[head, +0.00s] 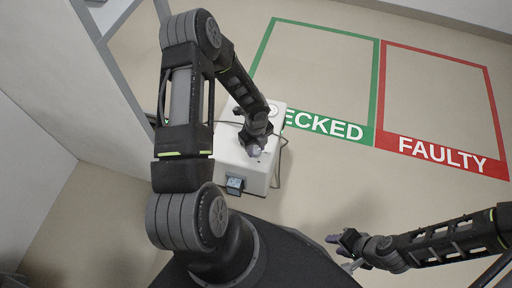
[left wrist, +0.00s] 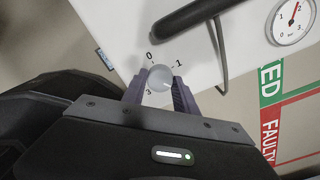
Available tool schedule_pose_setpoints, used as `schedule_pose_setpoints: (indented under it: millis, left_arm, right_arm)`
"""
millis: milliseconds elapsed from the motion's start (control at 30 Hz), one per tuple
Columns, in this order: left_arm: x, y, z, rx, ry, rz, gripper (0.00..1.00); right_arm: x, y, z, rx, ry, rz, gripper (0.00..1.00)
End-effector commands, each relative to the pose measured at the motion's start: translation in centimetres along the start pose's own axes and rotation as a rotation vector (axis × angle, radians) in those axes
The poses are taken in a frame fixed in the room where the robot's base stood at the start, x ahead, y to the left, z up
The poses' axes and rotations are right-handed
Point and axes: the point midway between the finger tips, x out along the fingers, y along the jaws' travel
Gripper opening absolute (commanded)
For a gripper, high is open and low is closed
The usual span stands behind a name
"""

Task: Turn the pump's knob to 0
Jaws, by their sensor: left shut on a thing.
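The pump (head: 231,165) is a white box on the floor, below my left arm in the head view. Its knob (left wrist: 160,76) is a pale round cap in the left wrist view, with the marks 0, 1 and 3 printed around it. My left gripper (head: 255,150) is at the pump's top. In the left wrist view its two dark fingers (left wrist: 158,88) are shut on the knob from both sides. I cannot tell which mark the knob points to. My right gripper (head: 337,252) is open and empty, away from the pump at lower right.
A round gauge (left wrist: 292,18) with a red needle sits on the pump, near a dark handle (left wrist: 220,50). A green floor frame (head: 376,95), its lettering partly hidden, and a red one marked FAULTY (head: 440,150) are empty. A grey rack (head: 105,50) stands at left.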

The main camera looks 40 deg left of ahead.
Motion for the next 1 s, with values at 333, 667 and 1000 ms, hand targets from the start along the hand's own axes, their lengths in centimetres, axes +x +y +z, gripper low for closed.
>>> schedule_pose_setpoints:
  millis: [333,667,1000]
  left_arm:
    - [0.1,0.0,0.0,-0.067,0.0,-0.001,0.0]
    - [0.1,-0.1,0.0,-0.284,-0.001,-0.001,0.0]
    - [0.1,-0.1,0.0,-0.601,-0.001,-0.001,0.0]
  right_arm:
    - [0.4,0.1,0.0,0.0,0.0,0.0,0.36]
    - [1.3,0.5,0.0,0.001,0.0,0.0,0.36]
    - [2.5,1.0,0.0,0.002,0.0,0.0,0.36]
